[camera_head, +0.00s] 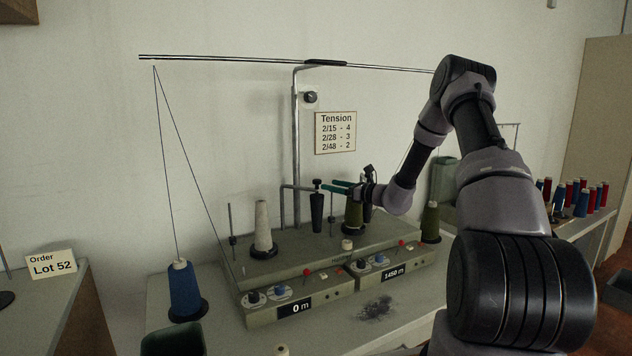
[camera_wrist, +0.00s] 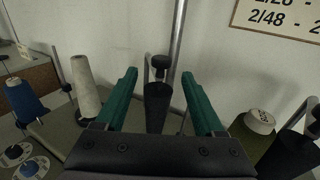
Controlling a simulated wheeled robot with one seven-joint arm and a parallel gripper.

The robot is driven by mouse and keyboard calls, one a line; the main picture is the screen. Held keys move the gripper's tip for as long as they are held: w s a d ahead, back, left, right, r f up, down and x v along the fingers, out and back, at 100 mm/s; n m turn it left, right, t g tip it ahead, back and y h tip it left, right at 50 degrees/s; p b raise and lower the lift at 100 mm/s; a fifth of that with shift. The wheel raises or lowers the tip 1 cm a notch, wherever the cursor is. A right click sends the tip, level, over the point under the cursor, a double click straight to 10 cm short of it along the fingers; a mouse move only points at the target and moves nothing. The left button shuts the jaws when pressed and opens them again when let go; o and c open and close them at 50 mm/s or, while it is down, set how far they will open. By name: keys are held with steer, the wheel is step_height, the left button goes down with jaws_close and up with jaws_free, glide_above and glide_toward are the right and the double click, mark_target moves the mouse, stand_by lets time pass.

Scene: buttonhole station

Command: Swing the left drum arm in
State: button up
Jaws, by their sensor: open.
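The left drum arm shows as a bent metal rod (camera_head: 297,188) carrying a black drum (camera_head: 317,212) with a dark knob above. The drum (camera_wrist: 157,105) hangs upright near the middle of the wrist view, between the two finger lines. My gripper (camera_head: 330,186) is open, its teal fingers pointing left at the top of the drum. In the wrist view the gripper (camera_wrist: 159,76) has nothing clasped. I cannot tell whether the fingertips reach around the drum. A second black drum (camera_wrist: 293,158) is at the right of the wrist view, mostly hidden behind my gripper in the head view.
A white cone (camera_head: 263,222) stands left of the drum, and a green cone (camera_head: 354,216) stands to its right. The grey winder (camera_head: 225,268) has counters and knobs in front. A vertical post (camera_head: 296,140) rises behind the drum. A blue cone (camera_head: 184,285) stands at the left.

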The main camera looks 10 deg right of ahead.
steer(key=x, duration=1)
steer(key=shift+w+a, duration=0.15)
steer(key=shift+w, duration=0.2)
jaws_close()
stand_by(1.0)
